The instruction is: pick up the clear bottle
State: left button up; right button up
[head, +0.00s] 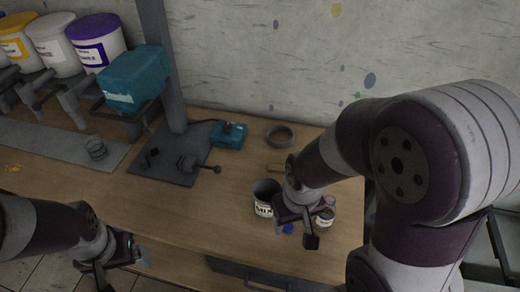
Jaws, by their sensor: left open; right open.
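A small clear container with a pale label, which looks like the clear bottle (327,214), stands near the right end of the wooden table (225,215). My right gripper (298,232) is open, pointing down just left of and in front of it. It partly hides the bottle, and I cannot tell whether they touch. My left gripper (118,270) is open and empty at the table's front edge at lower left, far from the bottle.
A dark cup labelled MIX (264,203) stands close left of my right gripper. A blue item (288,228) lies by it. Behind are a grey ring (280,135) and a teal box (229,135).

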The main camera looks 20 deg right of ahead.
aim_at(323, 222)
jog(key=l+z, duration=0.1)
jog(key=z, duration=0.25)
jog(key=k+l+z, duration=0.1)
jog(key=z, duration=0.25)
jog(key=l+z, duration=0.2)
jog(key=z, duration=0.15)
